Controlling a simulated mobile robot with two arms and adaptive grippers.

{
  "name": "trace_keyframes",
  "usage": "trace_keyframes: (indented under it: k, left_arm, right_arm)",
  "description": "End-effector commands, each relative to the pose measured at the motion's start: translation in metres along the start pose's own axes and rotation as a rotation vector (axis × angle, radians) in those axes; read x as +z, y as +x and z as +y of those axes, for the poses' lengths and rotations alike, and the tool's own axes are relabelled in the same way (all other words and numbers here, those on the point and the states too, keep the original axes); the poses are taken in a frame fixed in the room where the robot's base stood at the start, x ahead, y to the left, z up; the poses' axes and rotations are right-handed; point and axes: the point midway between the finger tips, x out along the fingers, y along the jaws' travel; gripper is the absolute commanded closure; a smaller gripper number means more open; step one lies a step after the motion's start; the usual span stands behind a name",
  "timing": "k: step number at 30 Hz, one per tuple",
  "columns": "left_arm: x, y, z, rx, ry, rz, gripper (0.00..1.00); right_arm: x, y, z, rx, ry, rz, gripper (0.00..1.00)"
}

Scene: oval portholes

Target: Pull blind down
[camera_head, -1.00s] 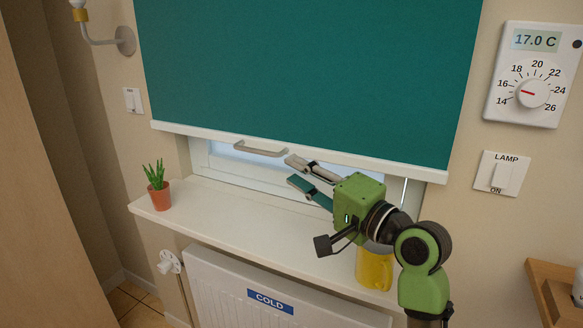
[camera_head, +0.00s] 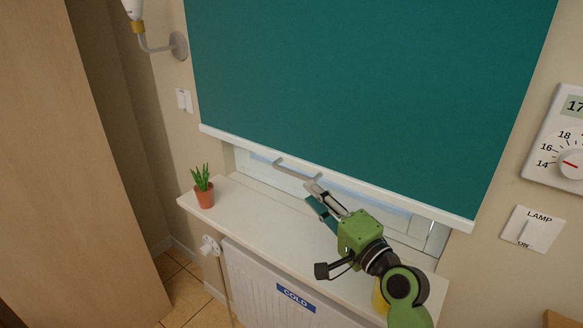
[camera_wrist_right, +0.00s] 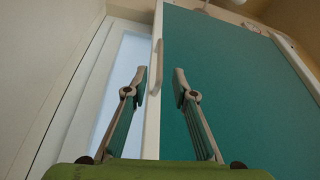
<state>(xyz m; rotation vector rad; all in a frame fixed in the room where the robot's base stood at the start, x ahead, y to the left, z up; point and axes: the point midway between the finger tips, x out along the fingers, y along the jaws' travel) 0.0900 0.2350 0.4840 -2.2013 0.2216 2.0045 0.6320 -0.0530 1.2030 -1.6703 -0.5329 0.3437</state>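The teal blind (camera_head: 350,85) hangs over most of the window, with a white bottom bar (camera_head: 400,192) and a pale handle (camera_head: 292,170) below that bar. A strip of window shows beneath the bar. My right gripper (camera_head: 313,196) is just below the bar, close to the handle's right end in the head view. In the right wrist view my right gripper (camera_wrist_right: 162,84) has its two fingers apart and nothing between their tips except the bar behind. The handle (camera_wrist_right: 157,62) shows ahead of the fingertips there, apart from them. My left gripper is not in view.
A potted plant (camera_head: 204,192) stands at the left end of the white sill (camera_head: 262,215). A yellow mug (camera_head: 380,298) is mostly hidden behind my right arm. A radiator (camera_head: 262,290) is below, and a lamp switch (camera_head: 533,230) is at right.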

Motion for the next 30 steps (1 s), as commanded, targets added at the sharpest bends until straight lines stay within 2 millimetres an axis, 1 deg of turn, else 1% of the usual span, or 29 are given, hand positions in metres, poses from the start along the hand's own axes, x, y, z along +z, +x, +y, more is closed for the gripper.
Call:
trace_keyframes:
  k: [1, 6, 12, 15, 21, 30]
  left_arm:
    - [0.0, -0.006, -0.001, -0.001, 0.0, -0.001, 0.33]
    - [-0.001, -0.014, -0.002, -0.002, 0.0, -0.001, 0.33]
    - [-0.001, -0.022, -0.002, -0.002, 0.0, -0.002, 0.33]
    - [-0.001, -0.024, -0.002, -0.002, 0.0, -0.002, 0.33]
    - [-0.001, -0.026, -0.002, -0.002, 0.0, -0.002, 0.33]
    - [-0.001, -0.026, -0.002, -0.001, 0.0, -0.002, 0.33]
  right_arm:
    - [-0.001, 0.011, -0.004, -0.001, 0.002, 0.0, 0.75]
    - [-0.001, 0.042, -0.004, -0.001, 0.001, -0.001, 0.75]
    - [0.0, 0.075, -0.003, 0.0, 0.001, -0.001, 0.75]
    - [-0.001, 0.087, -0.002, 0.001, 0.0, -0.001, 0.75]
    - [0.0, 0.101, -0.001, 0.0, 0.0, -0.001, 0.75]
    - [0.0, 0.103, 0.0, 0.0, 0.0, 0.0, 0.75]
